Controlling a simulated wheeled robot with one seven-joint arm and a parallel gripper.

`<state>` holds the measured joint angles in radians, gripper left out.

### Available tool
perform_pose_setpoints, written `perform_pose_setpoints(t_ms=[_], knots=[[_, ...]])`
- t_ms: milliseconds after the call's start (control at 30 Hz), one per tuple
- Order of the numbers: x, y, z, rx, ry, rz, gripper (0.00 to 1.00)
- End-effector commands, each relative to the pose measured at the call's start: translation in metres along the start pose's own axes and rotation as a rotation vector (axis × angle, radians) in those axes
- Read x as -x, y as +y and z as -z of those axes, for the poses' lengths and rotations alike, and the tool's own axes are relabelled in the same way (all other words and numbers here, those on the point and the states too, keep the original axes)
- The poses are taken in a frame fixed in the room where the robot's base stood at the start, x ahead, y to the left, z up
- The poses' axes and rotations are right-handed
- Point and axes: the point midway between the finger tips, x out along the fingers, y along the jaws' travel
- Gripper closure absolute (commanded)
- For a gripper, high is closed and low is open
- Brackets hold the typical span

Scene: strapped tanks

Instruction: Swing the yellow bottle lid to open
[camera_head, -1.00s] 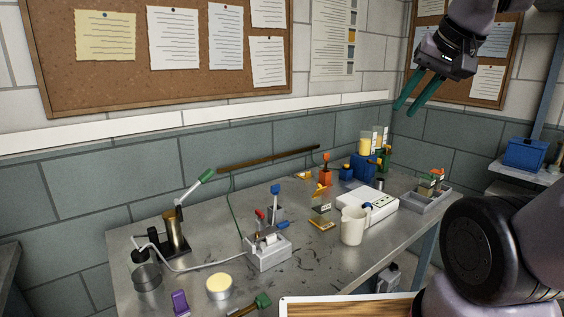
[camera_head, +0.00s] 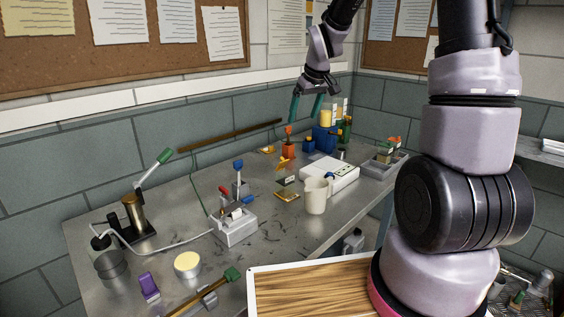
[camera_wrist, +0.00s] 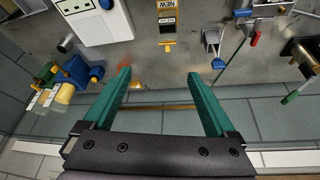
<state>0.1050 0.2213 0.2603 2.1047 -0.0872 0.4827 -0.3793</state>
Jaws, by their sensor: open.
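My gripper (camera_head: 306,107) is open and empty, fingers pointing down above the back of the bench. In the wrist view, its green fingers (camera_wrist: 159,76) are spread with nothing between them. Yellow-filled containers (camera_head: 326,118) stand at a blue holder (camera_head: 323,138) below and right of the fingers. A yellow cylinder (camera_wrist: 65,93) shows left of the fingers in the wrist view. A small yellow-orange object (camera_head: 267,150) lies on the bench, left of an orange bottle (camera_head: 288,150). I cannot tell which of these carries the yellow lid, or its state.
A white beaker (camera_head: 316,196) and a white device (camera_head: 330,173) stand in front. A grey switch box (camera_head: 234,226), a metal cylinder with a green-tipped lever (camera_head: 134,212) and a round yellow-topped tin (camera_head: 187,265) are on the left. The tiled wall is close behind.

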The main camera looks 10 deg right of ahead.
Motion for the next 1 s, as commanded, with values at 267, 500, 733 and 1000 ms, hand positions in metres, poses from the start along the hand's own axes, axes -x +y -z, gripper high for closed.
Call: perform_pose_setpoints(t_ms=[267,500,733,1000], knots=[[-0.099,-0.008,0.015,0.145,-0.020,0.079,0.09],[-0.126,-0.012,0.017,0.182,-0.017,0.100,0.09],[-0.160,-0.016,0.015,0.182,-0.020,0.101,0.09],[-0.208,-0.021,0.014,0.182,-0.019,0.099,0.09]])
